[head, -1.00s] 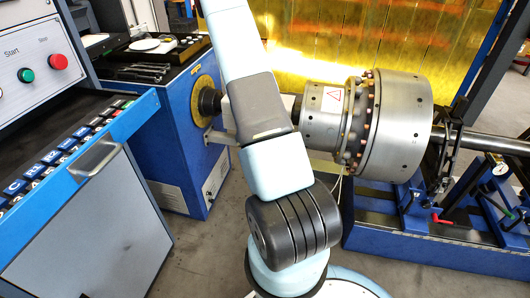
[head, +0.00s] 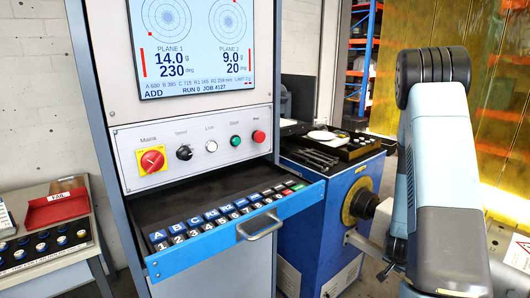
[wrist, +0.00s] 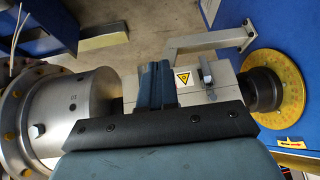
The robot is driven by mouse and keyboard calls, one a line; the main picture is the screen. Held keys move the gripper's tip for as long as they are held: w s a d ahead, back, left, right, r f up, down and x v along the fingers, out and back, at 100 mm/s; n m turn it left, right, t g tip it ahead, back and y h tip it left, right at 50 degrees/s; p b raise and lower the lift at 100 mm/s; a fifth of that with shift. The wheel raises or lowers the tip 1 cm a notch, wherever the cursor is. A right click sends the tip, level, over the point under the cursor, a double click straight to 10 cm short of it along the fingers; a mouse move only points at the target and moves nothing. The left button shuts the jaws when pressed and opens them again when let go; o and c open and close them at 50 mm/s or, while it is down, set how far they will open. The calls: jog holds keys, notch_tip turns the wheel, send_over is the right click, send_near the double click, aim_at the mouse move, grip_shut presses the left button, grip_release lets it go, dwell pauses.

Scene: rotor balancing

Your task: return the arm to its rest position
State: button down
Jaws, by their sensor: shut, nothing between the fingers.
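My arm (head: 440,170) stands at the right of the head view, bent at a dark ribbed joint at the top. Its gripper end is out of sight there. In the wrist view my gripper (wrist: 157,82) shows from behind, its two fingers together with nothing between them. Beyond it lie a steel rotor (wrist: 85,105) at the left and a grey block with a yellow warning triangle (wrist: 215,82). I cannot tell the gap between the fingers and these parts.
The control cabinet (head: 200,120) has its key drawer (head: 240,226) pulled out, left of my arm. The blue drive housing (head: 318,235) stands behind. A yellow dial (wrist: 290,82) shows in the wrist view. A side bench with a red tray (head: 57,208) is at far left.

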jog(key=a+r+n+y, duration=0.1)
jog(key=a+r+n, duration=0.1)
jog(key=a+r, duration=0.45)
jog(key=s+a+r+n+t+y, duration=0.1)
jog(key=a+r, duration=0.2)
jog(key=r, duration=0.7)
jog(key=a+r+n+y, duration=0.15)
jog(key=a+r, duration=0.25)
jog(key=r, duration=0.4)
jog(key=s+a+r+n, duration=0.2)
jog(key=s+a+r, duration=0.2)
jog(key=s+r, duration=0.4)
jog(key=s+a+r+n, duration=0.3)
jog(key=s+r, duration=0.4)
jog(key=s, duration=0.5)
jog(key=shift+a+r+y, duration=0.35)
jog(key=shift+a+y, duration=0.1)
jog(key=shift+a, duration=0.45)
